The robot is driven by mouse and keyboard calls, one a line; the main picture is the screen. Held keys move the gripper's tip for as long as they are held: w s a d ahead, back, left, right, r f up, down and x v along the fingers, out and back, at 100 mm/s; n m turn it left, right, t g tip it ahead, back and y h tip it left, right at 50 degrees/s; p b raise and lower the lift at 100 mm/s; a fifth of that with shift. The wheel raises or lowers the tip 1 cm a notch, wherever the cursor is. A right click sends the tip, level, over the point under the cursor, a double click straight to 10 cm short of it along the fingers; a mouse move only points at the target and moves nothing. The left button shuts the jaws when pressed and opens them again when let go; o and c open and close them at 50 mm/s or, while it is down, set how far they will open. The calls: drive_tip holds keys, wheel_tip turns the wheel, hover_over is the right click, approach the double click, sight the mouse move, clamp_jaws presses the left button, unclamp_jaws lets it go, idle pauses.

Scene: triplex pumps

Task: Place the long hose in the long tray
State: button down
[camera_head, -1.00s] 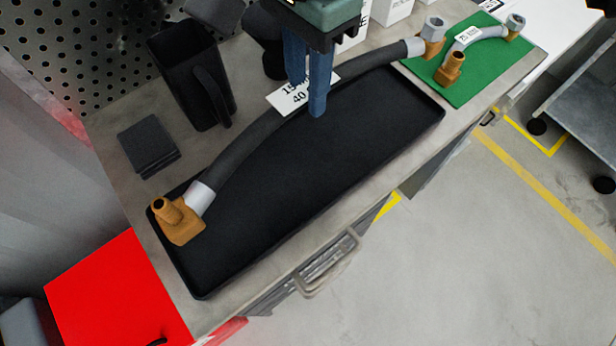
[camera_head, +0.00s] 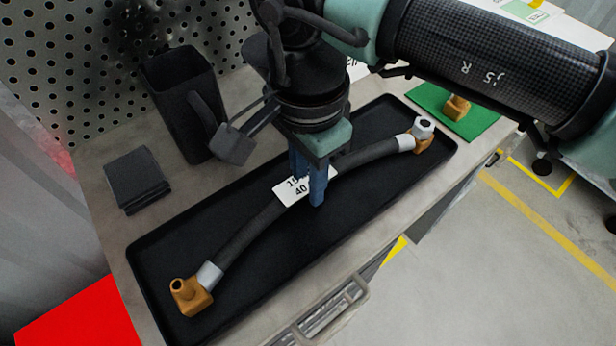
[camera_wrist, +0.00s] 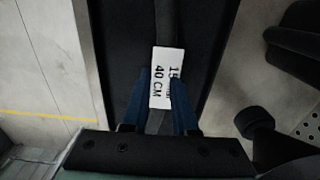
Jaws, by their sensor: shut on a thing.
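The long hose (camera_head: 254,229) is dark grey with silver collars, orange-brown end fittings and a white label (camera_head: 290,190) at its middle. In the head view it lies within the outline of the long black tray (camera_head: 150,262), with both ends inside the rim. I cannot tell whether it touches the tray floor. My gripper (camera_head: 309,196) points down with its blue fingers shut on the hose's middle, beside the label. In the wrist view the label (camera_wrist: 166,78) shows between the fingers, and the hose (camera_wrist: 166,22) runs along the tray.
A black square bin (camera_head: 178,100) and a dark flat stack (camera_head: 136,180) stand left of the tray. A green mat (camera_head: 482,120) with a shorter hose's fitting lies at the right, partly behind my arm. A red surface (camera_head: 85,318) is at lower left.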

drive_tip(key=shift+f, duration=0.25)
drive_tip(key=c, duration=0.7)
unclamp_jaws()
wheel_tip(320, 180, up, 12)
drive_tip(key=shift+r+p, duration=0.1)
drive_tip(key=shift+p, duration=1.1)
drive_tip(key=shift+s, duration=0.1)
